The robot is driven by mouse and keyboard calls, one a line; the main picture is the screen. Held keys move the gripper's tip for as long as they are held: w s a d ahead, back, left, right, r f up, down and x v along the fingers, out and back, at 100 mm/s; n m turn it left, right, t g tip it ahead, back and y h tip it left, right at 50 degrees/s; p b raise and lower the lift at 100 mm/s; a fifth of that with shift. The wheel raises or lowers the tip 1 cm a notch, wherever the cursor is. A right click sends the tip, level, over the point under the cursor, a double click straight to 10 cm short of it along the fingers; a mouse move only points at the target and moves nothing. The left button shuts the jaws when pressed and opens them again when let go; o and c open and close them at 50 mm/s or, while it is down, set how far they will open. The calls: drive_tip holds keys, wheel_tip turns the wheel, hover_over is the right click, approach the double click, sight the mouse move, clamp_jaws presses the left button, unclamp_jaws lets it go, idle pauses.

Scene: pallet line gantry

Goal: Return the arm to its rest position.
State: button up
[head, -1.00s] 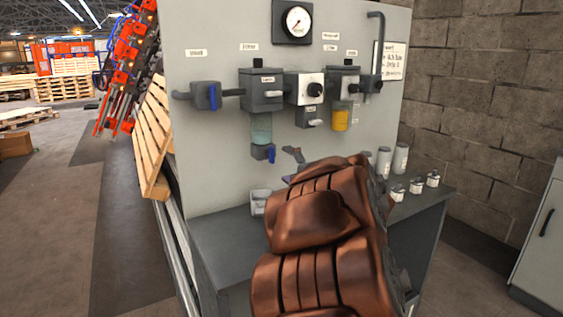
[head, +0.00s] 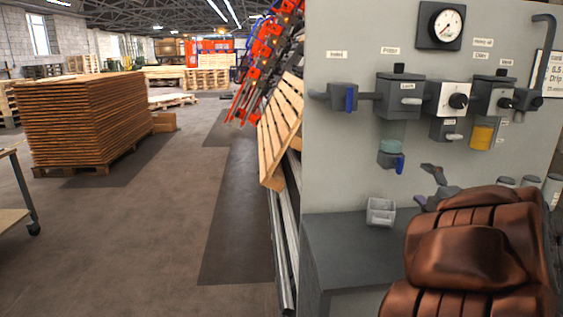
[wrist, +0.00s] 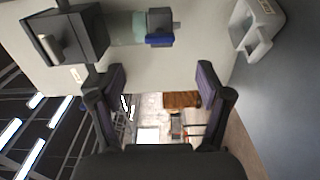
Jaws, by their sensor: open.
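My gripper shows in the wrist view (wrist: 160,95), its two dark fingers spread wide apart with nothing between them. In the head view only a small part of my gripper (head: 432,180) shows, just above my copper-coloured arm and in front of the grey panel (head: 345,150). The rest of it is hidden behind the arm. The filter bowl with a blue valve (head: 391,155) is just left of and above the gripper. That bowl also shows at the top of the wrist view (wrist: 128,28), apart from the fingers.
A grey bench (head: 350,250) with a small light holder (head: 381,211) stands below the panel. A tilted pallet (head: 282,130) and a red machine (head: 265,60) are left of the panel. A tall wood stack (head: 85,120) and a cart (head: 15,195) stand farther left. Floor between is free.

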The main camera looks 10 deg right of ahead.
drive_tip(key=s+a+f+m+g+h, duration=0.2)
drive_tip(key=s+f+m+g, duration=0.3)
drive_tip(key=s+f+m, duration=0.15)
drive_tip(key=s+a+f+m+g+h, duration=0.3)
drive_tip(key=s+f+m+g, duration=0.25)
drive_tip(key=f+m, duration=0.2)
drive_tip(key=s+a+f+m+g+y, duration=0.1)
drive_tip(key=s+a+f+g+y, duration=0.25)
drive_tip(key=s+a, duration=0.55)
drive_tip(key=s+a+f+m+g+y, duration=0.2)
drive_tip(key=s+a+f+g, duration=0.25)
drive_tip(key=s+a, duration=0.35)
drive_tip(key=s+a+g+y, duration=0.1)
drive_tip(key=s+a+g, duration=0.2)
drive_tip(key=s+a, duration=0.4)
wheel_tip(320, 180, up, 17)
drive_tip(key=d+t+p, duration=0.1)
drive_tip(key=p, duration=1.5)
drive_tip(key=shift+d+r+t, duration=0.2)
drive_tip(key=shift+t, duration=0.15)
